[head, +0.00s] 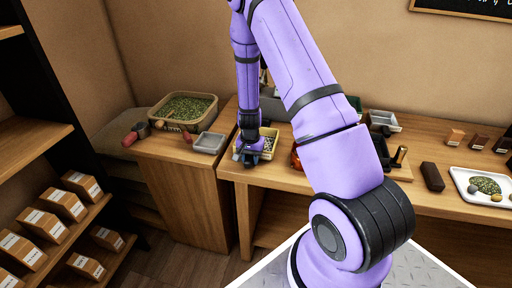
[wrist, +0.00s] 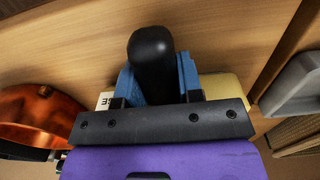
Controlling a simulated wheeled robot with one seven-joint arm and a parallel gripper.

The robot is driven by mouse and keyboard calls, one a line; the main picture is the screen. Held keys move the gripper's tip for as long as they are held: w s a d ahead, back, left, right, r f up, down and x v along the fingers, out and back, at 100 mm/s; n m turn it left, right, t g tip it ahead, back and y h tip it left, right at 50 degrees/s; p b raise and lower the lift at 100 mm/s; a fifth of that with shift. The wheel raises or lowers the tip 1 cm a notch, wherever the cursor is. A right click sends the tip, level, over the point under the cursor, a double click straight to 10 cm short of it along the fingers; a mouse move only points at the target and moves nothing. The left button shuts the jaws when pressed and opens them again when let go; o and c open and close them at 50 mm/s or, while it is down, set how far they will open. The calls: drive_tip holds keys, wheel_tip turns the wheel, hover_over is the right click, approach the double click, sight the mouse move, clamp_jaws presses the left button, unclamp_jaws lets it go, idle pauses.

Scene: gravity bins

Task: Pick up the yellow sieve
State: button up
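The yellow sieve (head: 270,141) is at the left end of the long wooden table, partly hidden by my gripper (head: 249,157). In the wrist view its pale yellow body (wrist: 222,86) shows behind my gripper, with part of a printed label at the left. A thick black handle (wrist: 153,58) lies between the blue fingers of my gripper (wrist: 157,82). The fingers appear to touch the handle on both sides.
A copper pan (wrist: 38,118) is close by. A grey tray (head: 208,143) and a basket of green herbs (head: 183,108) stand on the left counter. A dark brown block (head: 432,176) and a white tray (head: 470,190) are at the right.

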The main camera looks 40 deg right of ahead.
clamp_jaws()
drive_tip(key=shift+r, duration=0.3)
wheel_tip(320, 180, up, 9)
drive_tip(key=shift+r, duration=0.2)
